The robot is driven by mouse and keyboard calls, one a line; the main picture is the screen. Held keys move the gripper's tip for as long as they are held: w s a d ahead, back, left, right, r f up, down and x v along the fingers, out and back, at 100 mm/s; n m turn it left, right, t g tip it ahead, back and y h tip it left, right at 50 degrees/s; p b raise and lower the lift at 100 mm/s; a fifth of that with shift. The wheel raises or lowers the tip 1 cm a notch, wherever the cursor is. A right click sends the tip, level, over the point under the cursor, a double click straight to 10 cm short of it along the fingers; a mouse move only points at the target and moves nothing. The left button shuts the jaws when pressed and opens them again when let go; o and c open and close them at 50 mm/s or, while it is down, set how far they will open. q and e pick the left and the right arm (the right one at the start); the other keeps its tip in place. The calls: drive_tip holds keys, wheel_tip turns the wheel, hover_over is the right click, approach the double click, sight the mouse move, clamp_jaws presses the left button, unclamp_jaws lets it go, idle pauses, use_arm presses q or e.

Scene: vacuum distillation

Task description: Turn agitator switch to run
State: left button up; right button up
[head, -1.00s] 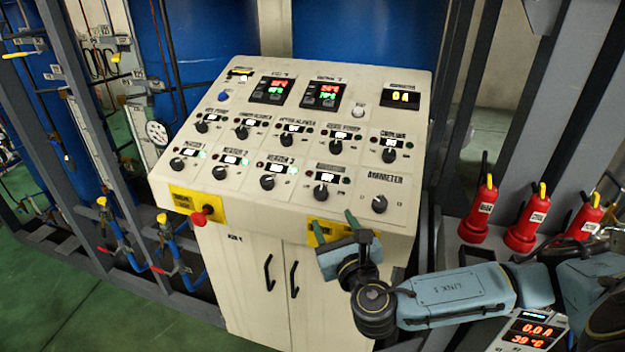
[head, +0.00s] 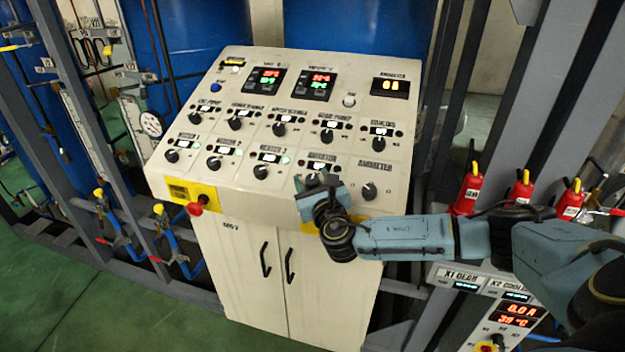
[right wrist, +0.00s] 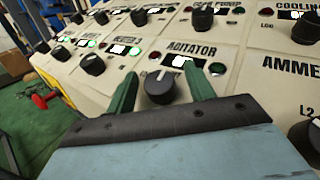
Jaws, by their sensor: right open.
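The agitator switch is a black round knob with a pale pointer mark, low on the sloped cream control panel. In the right wrist view the agitator switch (right wrist: 159,87) sits between the two green fingers of my right gripper (right wrist: 160,85), under the label AGITATOR. The fingers are open, one on each side, with a gap to the knob. In the head view my right gripper (head: 315,183) is at the panel's lower front and partly covers the agitator switch (head: 312,180). My left gripper is not in view.
The ammeter knob (head: 369,191) is close on the right and the heater 3 knob (head: 261,172) on the left. A red emergency button (head: 195,208) sticks out at the front left. Red bottles (head: 467,190) stand at the right.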

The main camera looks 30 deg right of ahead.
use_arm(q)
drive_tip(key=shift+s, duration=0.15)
use_arm(e)
drive_tip(key=shift+c, duration=1.8)
drive_tip(key=c, duration=0.6)
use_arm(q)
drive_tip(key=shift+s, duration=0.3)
